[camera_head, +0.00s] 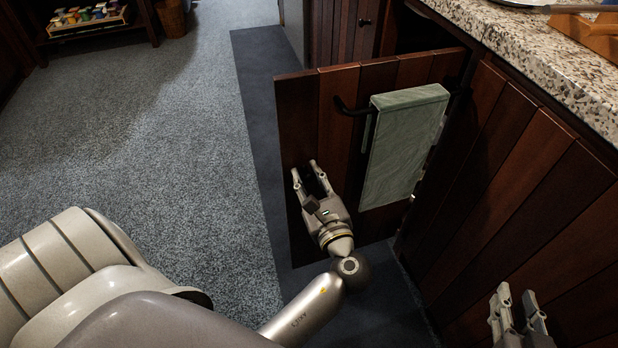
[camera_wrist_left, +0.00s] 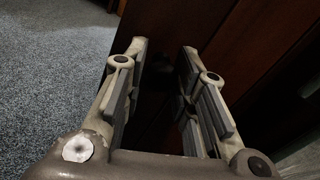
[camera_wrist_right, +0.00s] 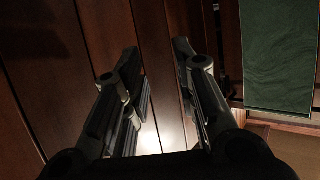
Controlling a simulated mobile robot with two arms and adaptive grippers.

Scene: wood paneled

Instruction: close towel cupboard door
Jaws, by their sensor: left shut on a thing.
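The towel cupboard door (camera_head: 300,130), dark red-brown planks, stands open, sticking out to the left from the counter front. A green towel (camera_head: 408,145) hangs on a black rail (camera_head: 348,108) on the face toward me; it also shows in the right wrist view (camera_wrist_right: 278,55). My left gripper (camera_head: 309,170) is at the lower left of that face, fingers toward it. It is shut on a dark part of the door between its fingertips (camera_wrist_left: 163,55), too dim to make out. My right gripper (camera_head: 515,297) is open and empty in front of the right panels.
A speckled stone counter (camera_head: 545,50) runs along the right above plank panels (camera_head: 500,170). Another cupboard with a round knob (camera_head: 364,22) stands behind the door. Grey carpet (camera_head: 150,130) lies clear to the left; a low shelf (camera_head: 95,25) is far back.

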